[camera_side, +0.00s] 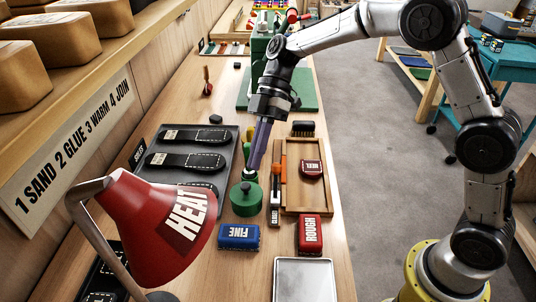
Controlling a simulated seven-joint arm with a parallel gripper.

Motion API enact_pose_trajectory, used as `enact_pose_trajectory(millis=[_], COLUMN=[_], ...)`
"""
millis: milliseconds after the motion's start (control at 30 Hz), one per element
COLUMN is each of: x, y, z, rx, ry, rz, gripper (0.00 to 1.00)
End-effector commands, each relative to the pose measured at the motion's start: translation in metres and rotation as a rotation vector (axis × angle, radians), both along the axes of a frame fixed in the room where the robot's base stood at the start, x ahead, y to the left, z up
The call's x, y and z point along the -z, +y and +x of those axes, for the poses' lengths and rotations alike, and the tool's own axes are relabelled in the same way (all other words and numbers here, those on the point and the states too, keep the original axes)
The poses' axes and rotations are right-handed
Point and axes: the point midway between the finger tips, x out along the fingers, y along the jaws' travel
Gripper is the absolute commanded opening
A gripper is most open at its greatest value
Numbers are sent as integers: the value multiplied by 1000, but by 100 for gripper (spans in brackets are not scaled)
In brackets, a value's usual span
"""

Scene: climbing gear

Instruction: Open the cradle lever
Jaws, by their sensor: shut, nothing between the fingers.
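My gripper (250,172) points down with its long purple fingers shut and empty. Its tips are at or just above the top of a round green pot (246,199); I cannot tell whether they touch it. A green upright device (261,50), likely the cradle, stands on a green base plate (306,92) farther back on the bench. A red-ended part (292,16) shows near its top and may be the lever. My arm covers part of this device, so the lever's position is unclear.
A dark tray (228,150) with black soles lies left of my gripper. A wooden tray (290,200) with a red HEEL block (311,169) is at right. Blue FINE (239,236) and red ROUGH (309,234) blocks and a red HEAT lamp (150,225) are nearer the camera.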

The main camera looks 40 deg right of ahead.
Motion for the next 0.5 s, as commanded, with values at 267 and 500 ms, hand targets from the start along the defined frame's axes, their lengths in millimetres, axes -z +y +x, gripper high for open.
enact_pose_trajectory(millis=[267, 500], x=[-36, -55], y=[-44, -67], z=[25, 36], rx=[4, 2], ry=[-3, -1], rz=[-1, -1], gripper=[0, 0])
